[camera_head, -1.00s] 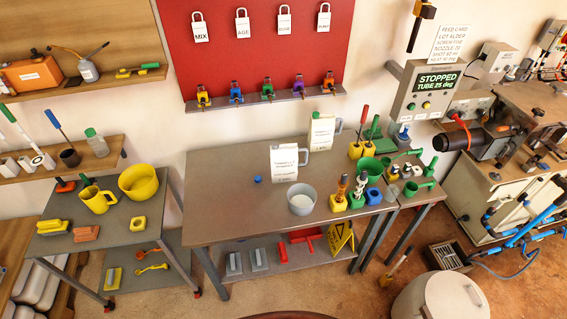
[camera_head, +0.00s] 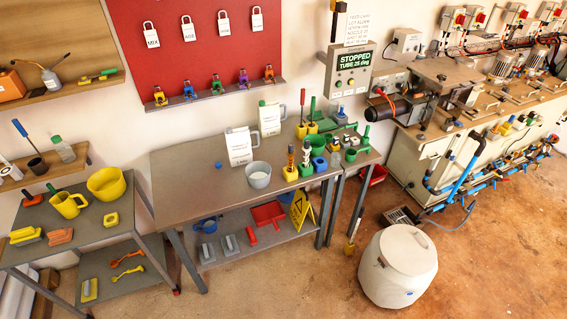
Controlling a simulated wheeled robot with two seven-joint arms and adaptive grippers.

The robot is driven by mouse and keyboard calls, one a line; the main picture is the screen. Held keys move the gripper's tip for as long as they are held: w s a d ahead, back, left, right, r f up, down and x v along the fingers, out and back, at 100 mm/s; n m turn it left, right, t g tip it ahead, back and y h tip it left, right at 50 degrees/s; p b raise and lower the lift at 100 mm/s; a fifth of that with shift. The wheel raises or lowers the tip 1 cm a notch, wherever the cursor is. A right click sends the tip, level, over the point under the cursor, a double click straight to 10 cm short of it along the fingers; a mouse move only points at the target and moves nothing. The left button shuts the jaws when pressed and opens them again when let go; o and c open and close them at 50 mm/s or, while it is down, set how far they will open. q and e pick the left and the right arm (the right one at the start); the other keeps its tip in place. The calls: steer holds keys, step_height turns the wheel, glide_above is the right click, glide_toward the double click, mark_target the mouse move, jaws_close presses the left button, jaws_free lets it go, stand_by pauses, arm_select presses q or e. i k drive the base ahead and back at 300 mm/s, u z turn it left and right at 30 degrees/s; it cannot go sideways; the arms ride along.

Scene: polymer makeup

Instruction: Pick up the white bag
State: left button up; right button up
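No clear white bag can be made out. Two white upright containers with printed text and grey handles stand on the grey middle table (camera_head: 185,185): a front white container (camera_head: 239,147) and a rear white container (camera_head: 269,118). I cannot tell whether either is a bag. A large rounded white drum-like object (camera_head: 400,267) with a flat lid stands on the floor at lower right. Neither of my grippers is in view.
A grey bowl (camera_head: 258,175) with white contents sits right of the front container, near colored tool holders (camera_head: 305,168). A left table (camera_head: 75,235) holds a yellow jug (camera_head: 68,204) and yellow bucket (camera_head: 107,184). Brown floor (camera_head: 490,260) is open at right.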

mark_target(239, 141)
steer(key=z, duration=0.3)
steer(key=k, duration=0.35)
steer(key=u, duration=1.25)
steer(key=i, duration=1.3)
steer(key=z, duration=0.05)
